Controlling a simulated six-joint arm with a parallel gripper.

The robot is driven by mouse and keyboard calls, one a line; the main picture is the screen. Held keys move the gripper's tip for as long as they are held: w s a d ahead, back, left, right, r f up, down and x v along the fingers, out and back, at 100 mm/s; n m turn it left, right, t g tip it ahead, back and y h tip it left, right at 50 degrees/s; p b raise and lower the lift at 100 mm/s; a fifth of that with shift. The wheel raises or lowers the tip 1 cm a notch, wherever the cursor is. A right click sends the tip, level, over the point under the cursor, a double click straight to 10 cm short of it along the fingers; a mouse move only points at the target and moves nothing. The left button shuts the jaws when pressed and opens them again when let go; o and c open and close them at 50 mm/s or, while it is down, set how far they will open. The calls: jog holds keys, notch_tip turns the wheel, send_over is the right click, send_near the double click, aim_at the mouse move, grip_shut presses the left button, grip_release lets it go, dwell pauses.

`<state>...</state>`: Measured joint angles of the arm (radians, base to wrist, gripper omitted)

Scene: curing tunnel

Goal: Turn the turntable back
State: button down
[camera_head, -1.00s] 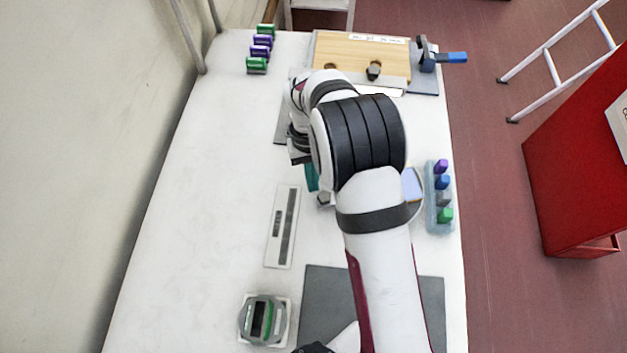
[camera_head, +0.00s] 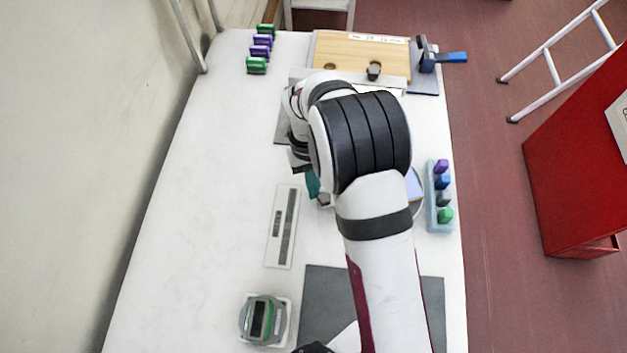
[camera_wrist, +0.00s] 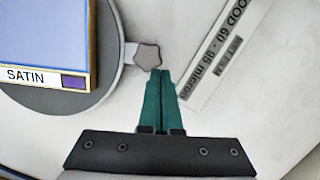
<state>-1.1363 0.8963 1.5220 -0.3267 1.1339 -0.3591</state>
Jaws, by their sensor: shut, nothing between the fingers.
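The turntable (camera_wrist: 52,102) is a grey disc at the upper left of the wrist view, cut off by the frame. It carries a blue panel (camera_wrist: 40,35) with a wooden edge labelled SATIN and a purple patch. A grey faceted knob (camera_wrist: 148,54) sticks out from its rim on a short tab. My gripper (camera_wrist: 160,72) has teal fingers pressed together and empty, tips right beside the knob; I cannot tell whether they touch it. In the head view my arm hides most of the turntable; part of its blue panel (camera_head: 413,186) shows.
A printed gauge strip (camera_head: 282,227) lies left of the turntable. A rack of coloured blocks (camera_head: 432,206) stands to its right. A wooden board (camera_head: 350,52) and a blue-handled clamp (camera_head: 428,58) are at the far end. A round device (camera_head: 280,322) is near.

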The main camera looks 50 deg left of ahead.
jog(key=shift+s+d, duration=0.1)
jog(key=shift+d, duration=0.05)
jog(key=shift+s+d+n+t, duration=0.15)
jog(key=shift+s+d+n, duration=0.15)
jog(key=shift+d+n, duration=0.3)
jog(key=shift+s+d+n+t, duration=0.1)
jog(key=shift+s+d+n, duration=0.2)
jog(key=shift+d+n, duration=0.35)
jog(key=shift+s+d+n+t, duration=0.15)
jog(key=shift+s+d+n, duration=0.25)
jog(key=shift+d, duration=0.3)
jog(key=shift+s+d+n+t, duration=0.2)
jog(key=shift+d+n+t, duration=0.2)
jog(key=shift+d+n, duration=1.55)
jog(key=shift+w+d+n+t, duration=0.15)
jog(key=shift+d+n+t, duration=0.15)
jog(key=shift+d+n, duration=1.05)
jog(key=shift+w+d+n+t, duration=0.15)
jog(key=shift+w+d+n, duration=0.15)
jog(key=shift+d+n, duration=0.5)
jog(key=shift+w+d+n+t, duration=0.15)
jog(key=shift+w+d+n, duration=0.1)
jog(key=shift+d, duration=0.95)
jog(key=shift+w+d, duration=0.5)
jog(key=shift+d, duration=0.45)
